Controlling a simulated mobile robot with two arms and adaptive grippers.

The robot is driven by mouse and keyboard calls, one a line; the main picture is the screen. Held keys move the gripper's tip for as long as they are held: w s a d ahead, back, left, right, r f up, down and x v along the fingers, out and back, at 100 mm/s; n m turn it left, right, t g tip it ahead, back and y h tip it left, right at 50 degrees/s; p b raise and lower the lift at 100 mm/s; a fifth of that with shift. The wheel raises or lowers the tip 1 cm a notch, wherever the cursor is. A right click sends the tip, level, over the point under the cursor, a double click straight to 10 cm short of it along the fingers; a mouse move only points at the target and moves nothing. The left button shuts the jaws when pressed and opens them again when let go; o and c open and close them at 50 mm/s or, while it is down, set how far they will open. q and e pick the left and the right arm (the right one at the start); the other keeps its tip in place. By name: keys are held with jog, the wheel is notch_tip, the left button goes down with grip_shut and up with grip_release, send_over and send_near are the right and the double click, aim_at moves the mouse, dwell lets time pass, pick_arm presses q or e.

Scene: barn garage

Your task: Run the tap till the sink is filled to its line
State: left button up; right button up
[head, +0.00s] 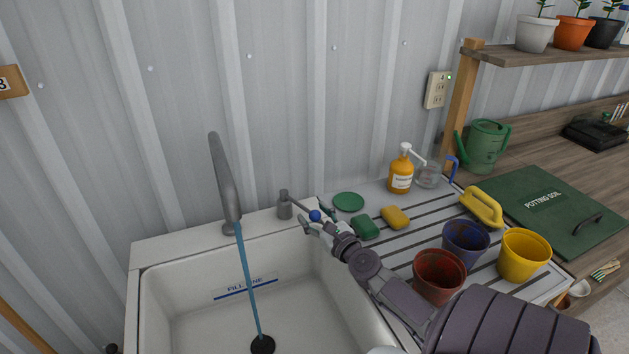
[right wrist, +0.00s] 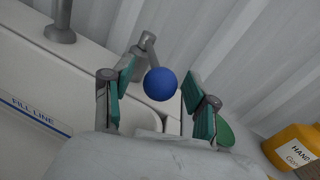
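The grey tap (head: 225,180) stands at the back of the white sink (head: 160,270), and a blue stream of water (head: 250,290) falls from it. The stream lands by a round black drain or plug (head: 262,345). The blue fill line (head: 245,289) is on the sink's back wall; no water surface shows up at it. The tap lever (head: 299,204) ends in a blue ball knob (right wrist: 160,83). My right gripper (head: 322,224) is open, its fingers on either side of the knob in the right wrist view (right wrist: 157,105), with gaps showing. My left gripper is out of view.
Right of the sink, the ribbed drainboard holds a green disc (head: 348,202), green sponge (head: 366,227), yellow sponge (head: 395,217), soap bottle (head: 401,173), glass jug (head: 429,175) and several pots, including a red one (head: 438,275). A corrugated wall rises close behind.

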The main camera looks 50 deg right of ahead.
jog(key=v, duration=1.2)
